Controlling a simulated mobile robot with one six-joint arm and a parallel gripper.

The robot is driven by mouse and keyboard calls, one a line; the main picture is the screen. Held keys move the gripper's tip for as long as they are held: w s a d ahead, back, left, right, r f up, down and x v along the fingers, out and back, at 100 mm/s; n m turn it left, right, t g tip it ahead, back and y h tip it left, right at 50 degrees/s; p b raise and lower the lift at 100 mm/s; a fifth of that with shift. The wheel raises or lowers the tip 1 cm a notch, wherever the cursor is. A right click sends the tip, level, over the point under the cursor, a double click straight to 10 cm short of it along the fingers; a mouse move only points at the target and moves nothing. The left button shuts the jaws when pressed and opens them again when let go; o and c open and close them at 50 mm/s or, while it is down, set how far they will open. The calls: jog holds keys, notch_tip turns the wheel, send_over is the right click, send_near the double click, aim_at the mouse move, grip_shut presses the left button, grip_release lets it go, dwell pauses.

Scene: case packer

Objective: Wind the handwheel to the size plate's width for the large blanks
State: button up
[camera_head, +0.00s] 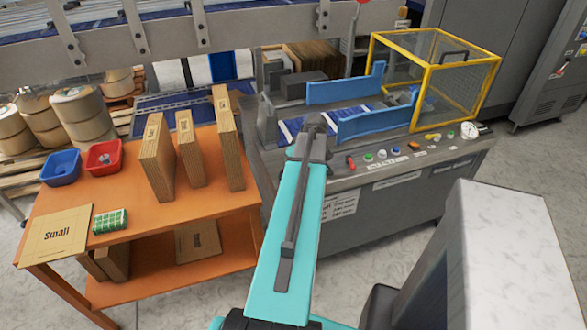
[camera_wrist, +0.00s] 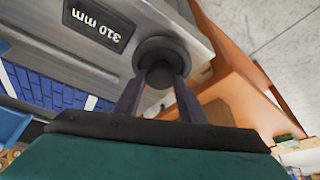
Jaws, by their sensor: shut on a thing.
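My gripper (camera_wrist: 160,84) is shut on a dark round part of the handwheel (camera_wrist: 160,52), with one finger on each side of it. A black readout (camera_wrist: 97,22) beside the wheel shows 310 mm, upside down in the wrist view. In the head view my turquoise arm reaches to the case packer (camera_head: 400,185), and its end hides the handwheel. A white plate with lines of text (camera_head: 340,205) is on the machine's front; its text is too small to read, and I cannot tell whether it is the size plate.
An orange table (camera_head: 135,250) at left holds several upright cardboard blanks (camera_head: 190,150), a flat blank marked Small (camera_head: 57,232), a red bin (camera_head: 104,158) and a blue bin (camera_head: 61,168). Blue guide rails (camera_head: 345,88) and a yellow-framed guard (camera_head: 430,70) stand on the machine.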

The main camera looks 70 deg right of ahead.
jog(key=n+y+b, duration=0.1)
jog(key=n, duration=0.1)
jog(key=n+y+b, duration=0.1)
jog(key=n, duration=0.4)
jog(key=shift+d+f+y+b, duration=0.1)
jog(key=shift+d+y+b, duration=0.25)
jog(key=shift+y+b, duration=0.05)
jog(key=n+y+b, duration=0.1)
jog(key=n, duration=0.2)
jog(key=shift+d+n, duration=0.1)
jog(key=shift+n, duration=0.2)
jog(key=shift+n+g+y+b, duration=0.35)
jog(key=shift+n+g+y, duration=0.15)
jog(key=shift+n, duration=1)
jog(key=o, duration=1)
